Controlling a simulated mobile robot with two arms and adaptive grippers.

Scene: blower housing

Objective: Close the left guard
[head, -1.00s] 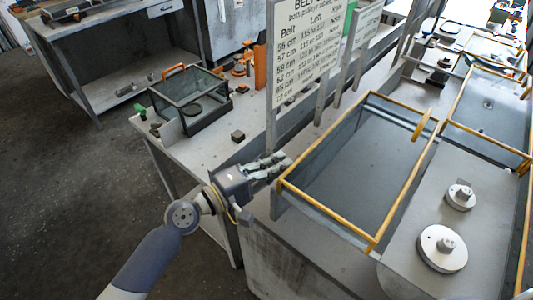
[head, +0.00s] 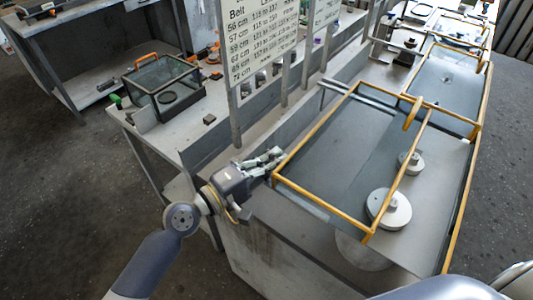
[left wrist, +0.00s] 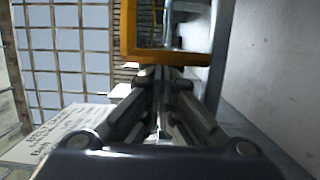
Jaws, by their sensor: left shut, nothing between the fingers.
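The left guard (head: 276,177), a yellow-edged frame with a see-through panel, is the nearer guard in the head view. It stands tilted over the machine bed, and its right edge passes across two pale pulleys (head: 388,208). My left gripper (head: 280,155) is shut and empty, with its fingertips at the guard's near left yellow corner. In the left wrist view the yellow frame (left wrist: 165,56) lies right ahead of the fingertips (left wrist: 160,75); whether they touch cannot be told. My right gripper is not in view.
A second yellow-edged guard (head: 484,90) lies farther back on the machine. A sign board (head: 258,45) stands on posts left of the left guard. A bench with a dark glass box (head: 162,82) is at the left.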

